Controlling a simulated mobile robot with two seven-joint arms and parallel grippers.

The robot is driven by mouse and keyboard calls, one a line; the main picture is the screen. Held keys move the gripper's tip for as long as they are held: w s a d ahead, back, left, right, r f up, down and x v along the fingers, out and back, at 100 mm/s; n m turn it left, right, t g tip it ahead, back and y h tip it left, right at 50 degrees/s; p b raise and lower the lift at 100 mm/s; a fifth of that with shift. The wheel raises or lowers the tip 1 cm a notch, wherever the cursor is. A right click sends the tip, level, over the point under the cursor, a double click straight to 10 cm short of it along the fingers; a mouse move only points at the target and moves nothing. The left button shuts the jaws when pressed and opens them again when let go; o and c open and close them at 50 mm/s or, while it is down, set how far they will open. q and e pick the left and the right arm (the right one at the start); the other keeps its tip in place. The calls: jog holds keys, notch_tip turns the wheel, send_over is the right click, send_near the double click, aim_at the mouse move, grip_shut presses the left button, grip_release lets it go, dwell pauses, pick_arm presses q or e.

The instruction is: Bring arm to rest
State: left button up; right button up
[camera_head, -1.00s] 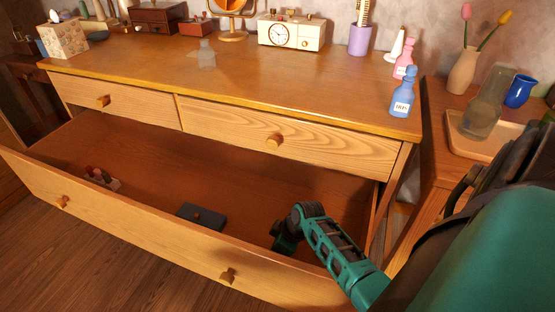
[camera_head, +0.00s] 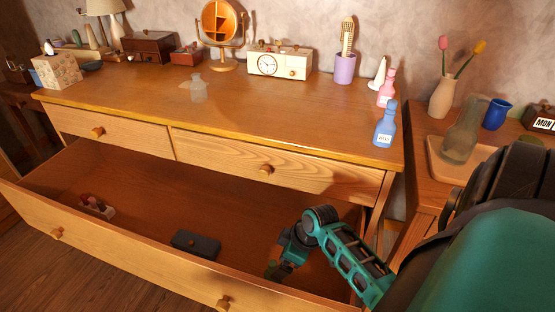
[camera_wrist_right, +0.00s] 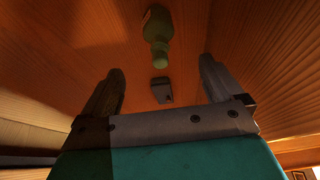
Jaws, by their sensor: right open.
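My right arm reaches into the open lower drawer (camera_head: 130,225) of the wooden dresser. Its gripper (camera_head: 282,262) points down over the drawer's right part. In the right wrist view the two fingers (camera_wrist_right: 162,72) are spread apart with nothing between them. A green bottle (camera_wrist_right: 158,30) lies on the drawer floor beyond the fingertips, and a small part of it seems to show beside the gripper in the head view (camera_head: 271,268). A dark box (camera_head: 195,244) lies left of the gripper; a dark block shows in the wrist view (camera_wrist_right: 161,90). My left gripper is not in view.
The drawer's front panel (camera_head: 130,257) and side walls surround the gripper. Above it is the dresser top (camera_head: 270,120), with a blue bottle (camera_head: 385,128) and pink bottle (camera_head: 387,90) near its right end. A side table (camera_head: 425,190) with a tray stands at right.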

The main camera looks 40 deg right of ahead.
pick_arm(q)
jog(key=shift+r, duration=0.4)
pick_arm(e)
jog(key=shift+v, duration=0.8)
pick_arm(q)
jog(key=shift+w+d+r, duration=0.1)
